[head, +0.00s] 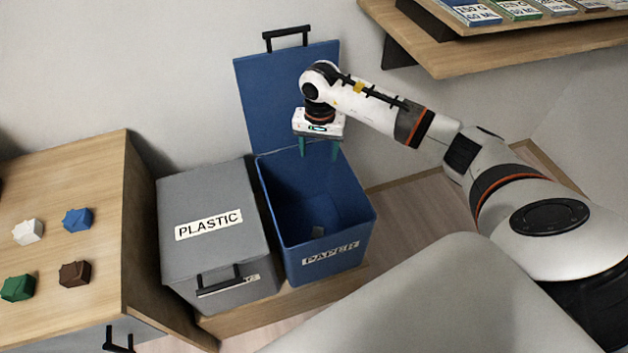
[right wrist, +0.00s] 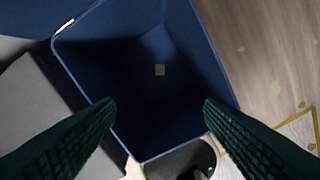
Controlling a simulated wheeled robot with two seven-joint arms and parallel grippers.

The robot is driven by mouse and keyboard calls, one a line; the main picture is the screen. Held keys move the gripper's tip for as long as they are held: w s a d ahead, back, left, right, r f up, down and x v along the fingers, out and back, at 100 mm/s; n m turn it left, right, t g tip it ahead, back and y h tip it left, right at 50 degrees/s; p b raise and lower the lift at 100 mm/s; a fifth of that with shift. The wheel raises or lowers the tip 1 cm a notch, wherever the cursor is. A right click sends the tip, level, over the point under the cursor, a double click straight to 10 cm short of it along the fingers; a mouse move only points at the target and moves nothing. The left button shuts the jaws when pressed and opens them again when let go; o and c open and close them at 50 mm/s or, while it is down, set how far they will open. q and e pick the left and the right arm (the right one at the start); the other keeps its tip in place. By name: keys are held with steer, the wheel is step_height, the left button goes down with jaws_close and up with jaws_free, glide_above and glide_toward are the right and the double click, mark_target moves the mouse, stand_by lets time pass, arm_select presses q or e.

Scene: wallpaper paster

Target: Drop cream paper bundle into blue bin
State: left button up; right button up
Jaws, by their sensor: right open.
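My right gripper (head: 319,152) is open and empty over the back part of the bin. Its two dark green fingers (right wrist: 158,112) are wide apart in the right wrist view. My left gripper is out of view.
A grey bin (head: 205,255) labelled PLASTIC stands shut at the left of the blue bin. White (head: 27,231), blue (head: 77,220), green (head: 17,288) and brown (head: 75,273) bundles lie on the wooden cabinet (head: 95,180). A wooden shelf (head: 500,55) is at upper right.

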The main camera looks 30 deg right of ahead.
step_height(320, 180, up, 5)
steer(key=shift+a, duration=0.1)
stand_by(0.5)
